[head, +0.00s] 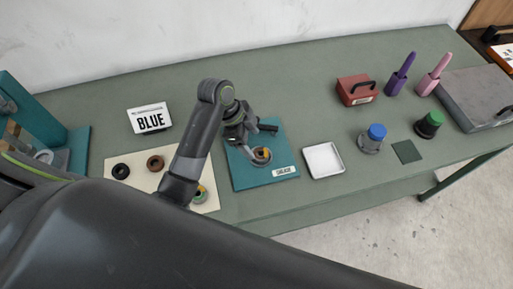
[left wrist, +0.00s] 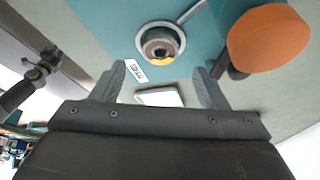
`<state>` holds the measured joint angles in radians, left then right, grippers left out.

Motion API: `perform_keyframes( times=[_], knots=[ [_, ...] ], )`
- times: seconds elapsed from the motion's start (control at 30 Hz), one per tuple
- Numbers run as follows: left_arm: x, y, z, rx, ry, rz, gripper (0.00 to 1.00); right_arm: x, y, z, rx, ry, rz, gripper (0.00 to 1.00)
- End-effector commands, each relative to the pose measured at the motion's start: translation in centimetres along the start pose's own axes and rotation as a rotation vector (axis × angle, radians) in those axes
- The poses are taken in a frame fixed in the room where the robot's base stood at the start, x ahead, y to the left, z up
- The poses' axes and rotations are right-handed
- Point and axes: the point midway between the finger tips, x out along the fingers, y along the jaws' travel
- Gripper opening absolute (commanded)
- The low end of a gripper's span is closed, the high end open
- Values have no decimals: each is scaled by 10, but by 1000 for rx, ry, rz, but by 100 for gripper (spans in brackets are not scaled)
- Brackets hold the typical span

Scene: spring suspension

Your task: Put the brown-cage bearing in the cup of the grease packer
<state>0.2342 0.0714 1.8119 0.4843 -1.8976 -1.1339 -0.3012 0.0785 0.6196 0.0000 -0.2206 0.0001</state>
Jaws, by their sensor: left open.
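The grease packer is a teal plate (head: 283,143) labelled GREASE, with a round metal cup (head: 261,161) near its front. The left wrist view shows the cup (left wrist: 142,42) from above; a brownish ring with a dark centre (left wrist: 159,48) and a yellow-orange patch sits inside it. This looks like a bearing, but I cannot make out its cage surely. My left gripper (head: 249,136) is above the packer; its fingers (left wrist: 158,78) are apart and nothing is between them. A dark jointed part (left wrist: 32,80) at the left seems to be my right arm; its jaws are unclear.
A white tray (head: 323,160) stands right of the packer. A large orange knob (left wrist: 268,38) rises beside the cup.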

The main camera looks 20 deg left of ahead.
Motion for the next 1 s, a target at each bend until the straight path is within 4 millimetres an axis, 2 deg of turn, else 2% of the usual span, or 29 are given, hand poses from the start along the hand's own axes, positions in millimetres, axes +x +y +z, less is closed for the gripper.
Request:
perform_keyframes(
  times=[0.17,0.2,0.3,1.0],
  knots=[
    [-36,-1,1,3,-4,-6,68,8,-1,1,0,0,0,36],
    [-46,0,-1,2,-2,-3,68,1,0,0,0,0,0,36],
    [-55,0,-1,0,-2,-1,68,-6,0,-1,0,0,0,36],
    [-59,0,0,0,0,0,68,-7,1,-2,0,3,0,36]
  ],
)
